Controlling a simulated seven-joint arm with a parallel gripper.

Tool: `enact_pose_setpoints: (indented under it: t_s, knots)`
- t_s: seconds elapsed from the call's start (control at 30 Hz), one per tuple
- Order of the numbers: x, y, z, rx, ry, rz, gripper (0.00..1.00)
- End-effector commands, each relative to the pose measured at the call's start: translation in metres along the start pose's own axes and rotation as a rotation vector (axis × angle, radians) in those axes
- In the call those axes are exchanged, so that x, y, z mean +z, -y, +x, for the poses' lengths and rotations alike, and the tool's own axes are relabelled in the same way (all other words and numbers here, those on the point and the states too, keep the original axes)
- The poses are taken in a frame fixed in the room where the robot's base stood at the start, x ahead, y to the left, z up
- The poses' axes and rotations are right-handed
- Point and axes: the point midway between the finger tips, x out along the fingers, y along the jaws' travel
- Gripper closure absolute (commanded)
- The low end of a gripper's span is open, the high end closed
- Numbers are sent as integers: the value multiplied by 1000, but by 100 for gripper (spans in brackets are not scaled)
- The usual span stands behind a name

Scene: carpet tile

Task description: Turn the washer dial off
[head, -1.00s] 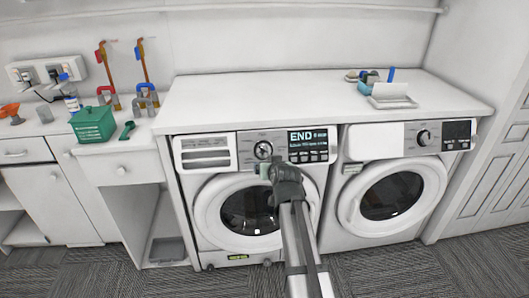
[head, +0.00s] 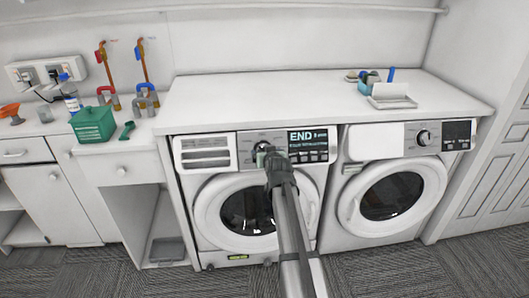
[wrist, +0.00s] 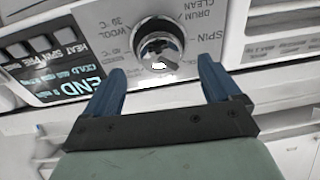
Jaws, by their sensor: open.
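The left washer (head: 235,262) has a control panel with a silver round dial (head: 262,146), partly hidden by my gripper in the head view. In the wrist view the dial (wrist: 158,48) sits just beyond my fingertips, roughly centred between them, with printed labels such as SPIN and DRUM CLEAN around it. The washer's display (head: 308,138) reads END; it also shows in the wrist view (wrist: 75,85), upside down. My gripper (head: 267,152) is open with two blue fingers (wrist: 160,75), one either side of the dial's front. I cannot tell whether they touch it.
A second front-loader (head: 390,200) with its own dial stands to the right. The white countertop (head: 270,90) above carries a white tray (head: 392,97) and small items. A green box (head: 93,125) stands on the left counter. Carpet in front is clear.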

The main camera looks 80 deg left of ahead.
Motion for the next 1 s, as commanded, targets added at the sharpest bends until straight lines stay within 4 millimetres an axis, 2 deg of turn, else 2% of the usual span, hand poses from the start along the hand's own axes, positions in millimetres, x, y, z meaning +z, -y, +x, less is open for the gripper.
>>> enact_pose_setpoints:
  t_s: [0.03,0.23,0.4,0.63,1.0]
  knots:
    - [-1,0,14,0,1,0,10]
    - [0,0,40,0,2,0,10]
    - [0,0,47,0,1,0,10]
    - [0,0,47,0,1,0,10]
    - [0,0,47,0,1,0,45]
